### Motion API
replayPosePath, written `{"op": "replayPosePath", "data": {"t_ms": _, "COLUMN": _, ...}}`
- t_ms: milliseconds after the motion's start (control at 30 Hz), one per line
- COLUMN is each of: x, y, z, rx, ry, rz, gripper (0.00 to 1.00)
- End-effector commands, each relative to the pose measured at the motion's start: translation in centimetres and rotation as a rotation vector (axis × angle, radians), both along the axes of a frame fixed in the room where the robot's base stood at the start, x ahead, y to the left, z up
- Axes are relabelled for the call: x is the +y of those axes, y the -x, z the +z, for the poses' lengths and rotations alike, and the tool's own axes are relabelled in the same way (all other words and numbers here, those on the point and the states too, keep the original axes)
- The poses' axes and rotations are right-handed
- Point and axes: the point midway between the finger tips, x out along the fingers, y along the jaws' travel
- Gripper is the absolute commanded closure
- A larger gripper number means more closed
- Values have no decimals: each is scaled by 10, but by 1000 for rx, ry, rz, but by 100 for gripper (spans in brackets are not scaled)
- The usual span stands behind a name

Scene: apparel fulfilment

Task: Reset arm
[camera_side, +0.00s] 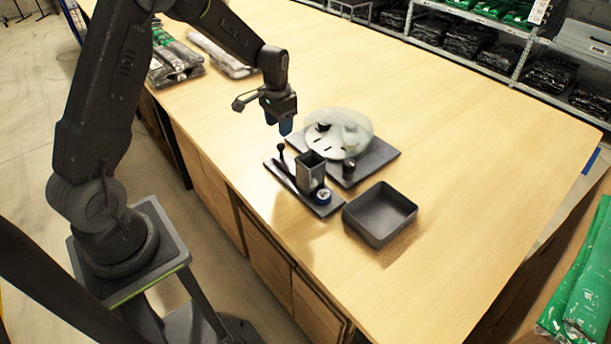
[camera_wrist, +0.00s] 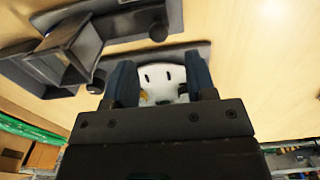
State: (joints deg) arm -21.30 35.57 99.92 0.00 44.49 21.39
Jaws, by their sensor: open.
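My gripper (camera_side: 286,124) hangs above the wooden table, to the upper left of a pale round slotted disc (camera_side: 350,122). Its two blue fingers point down and nothing shows held between them. In the wrist view my gripper (camera_wrist: 168,84) is open, its fingers spread apart. The pale disc (camera_wrist: 165,75) shows in the gap between them, farther off, and the fingers hide its sides. The disc rests on a dark flat plate (camera_side: 378,156), with a small dark knob-like piece (camera_side: 349,168) near its front edge.
A dark board (camera_side: 324,208) carries a square upright cup (camera_side: 310,172), a stick with a round black end and a small blue-and-white round item (camera_side: 323,196). An empty dark tray (camera_side: 380,213) stands in front. Packaged garments (camera_side: 175,62) lie at the back left. The table's right side is clear.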

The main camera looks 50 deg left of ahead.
Motion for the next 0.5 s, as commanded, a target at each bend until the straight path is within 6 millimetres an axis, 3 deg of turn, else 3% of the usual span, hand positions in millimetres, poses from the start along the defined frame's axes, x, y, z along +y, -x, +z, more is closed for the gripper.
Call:
{"op": "replayPosePath", "data": {"t_ms": 167, "x": -12, "y": 4, "z": 26, "rx": -31, "ry": -11, "rz": -3, "gripper": 49}}
{"op": "replayPosePath", "data": {"t_ms": 333, "x": -48, "y": 27, "z": 90, "rx": -111, "ry": -33, "rz": -5, "gripper": 49}}
{"op": "replayPosePath", "data": {"t_ms": 500, "x": -87, "y": 68, "z": 146, "rx": -200, "ry": -45, "rz": -5, "gripper": 49}}
